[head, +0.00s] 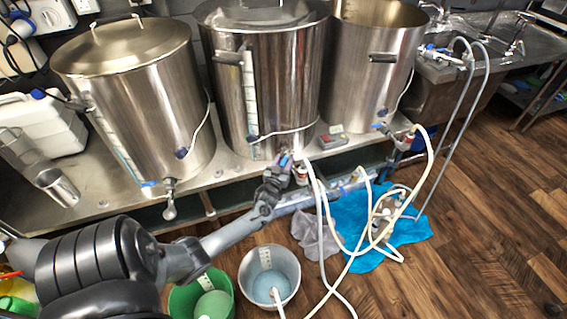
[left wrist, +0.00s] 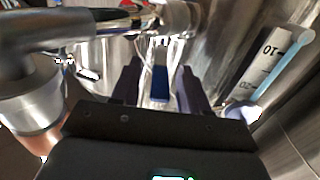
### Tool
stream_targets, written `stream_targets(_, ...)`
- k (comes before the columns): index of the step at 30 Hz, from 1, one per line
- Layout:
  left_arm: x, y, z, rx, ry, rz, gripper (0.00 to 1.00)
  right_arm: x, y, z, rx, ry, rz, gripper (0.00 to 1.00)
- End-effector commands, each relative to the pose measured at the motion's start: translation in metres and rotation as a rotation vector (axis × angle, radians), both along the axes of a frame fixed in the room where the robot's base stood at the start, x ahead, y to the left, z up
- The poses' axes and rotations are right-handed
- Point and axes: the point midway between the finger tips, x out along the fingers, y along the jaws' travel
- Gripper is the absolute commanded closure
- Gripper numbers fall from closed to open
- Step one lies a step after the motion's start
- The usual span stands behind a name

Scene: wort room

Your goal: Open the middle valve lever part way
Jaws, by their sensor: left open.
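The middle kettle (head: 272,90) is a tall steel pot with a valve low on its front. Its valve lever, with a blue grip, shows in the left wrist view (left wrist: 160,86) between my two dark fingers; the fingers look apart from it. In the head view my left gripper (head: 281,166) is at this valve and hides most of it. My left gripper also shows in the left wrist view (left wrist: 158,78), open around the lever. Whether a finger touches the lever cannot be told. My right gripper is not in view.
A left kettle (head: 140,100) and a right kettle (head: 368,65) stand on the same steel bench (head: 95,205). Pale hoses (head: 323,210) hang right of my gripper. A grey bucket (head: 285,262) and a green bucket (head: 185,300) stand on the floor below.

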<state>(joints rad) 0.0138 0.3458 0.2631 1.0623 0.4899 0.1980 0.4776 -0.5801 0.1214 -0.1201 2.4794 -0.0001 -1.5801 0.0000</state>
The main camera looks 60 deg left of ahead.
Motion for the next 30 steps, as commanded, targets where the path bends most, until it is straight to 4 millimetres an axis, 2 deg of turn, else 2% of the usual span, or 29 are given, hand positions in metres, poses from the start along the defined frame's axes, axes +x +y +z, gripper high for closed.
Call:
stream_targets(8, -0.013, -0.014, 0.001, -0.002, 0.002, -0.001, 0.55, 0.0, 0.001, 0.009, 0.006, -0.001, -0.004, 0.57)
stream_targets(21, -0.063, -0.064, 0.001, -0.001, 0.001, 0.0, 0.55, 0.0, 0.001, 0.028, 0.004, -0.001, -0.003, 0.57)
stream_targets(30, -0.076, -0.077, 0.0, -0.001, -0.001, 0.001, 0.55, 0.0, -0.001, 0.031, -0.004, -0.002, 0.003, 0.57)
